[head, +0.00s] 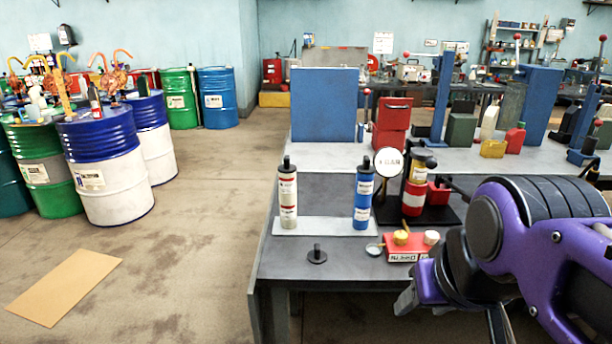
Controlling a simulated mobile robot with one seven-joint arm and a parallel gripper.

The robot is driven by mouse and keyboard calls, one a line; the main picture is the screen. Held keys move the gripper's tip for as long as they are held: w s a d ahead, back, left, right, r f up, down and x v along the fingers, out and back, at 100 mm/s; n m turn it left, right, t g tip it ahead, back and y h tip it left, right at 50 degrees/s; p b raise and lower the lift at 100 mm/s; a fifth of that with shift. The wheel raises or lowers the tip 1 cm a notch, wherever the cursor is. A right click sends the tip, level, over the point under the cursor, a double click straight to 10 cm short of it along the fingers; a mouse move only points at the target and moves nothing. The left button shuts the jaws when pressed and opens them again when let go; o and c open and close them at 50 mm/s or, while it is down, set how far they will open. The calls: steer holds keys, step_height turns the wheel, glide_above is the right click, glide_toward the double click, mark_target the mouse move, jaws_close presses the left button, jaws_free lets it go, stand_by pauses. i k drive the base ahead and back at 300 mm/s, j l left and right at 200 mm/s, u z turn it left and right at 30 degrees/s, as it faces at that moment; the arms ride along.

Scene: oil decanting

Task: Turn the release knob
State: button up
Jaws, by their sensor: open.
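A red block (406,256) with a white lettered label sits near the front edge of the grey bench. It carries a yellow knob (400,237) and a pale knob (431,237). A small black knob on a round base (317,255) stands on the bench to the left. I cannot tell for certain which is the release knob. My gripper (450,312) is at the lower right, in front of the bench edge and near the red block. It is open, and no held object is visible. My purple arm hides part of the bench to the right.
A red-and-white cylinder (288,197) and a blue cylinder (362,199) stand upright on a pale strip. A round gauge (388,161) and a red-based cylinder (414,188) stand behind the red block. Drums (108,171) and a cardboard sheet (64,287) are at left.

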mark_target(431, 237)
steer(key=i+l, duration=0.8)
steer(key=l, duration=0.2)
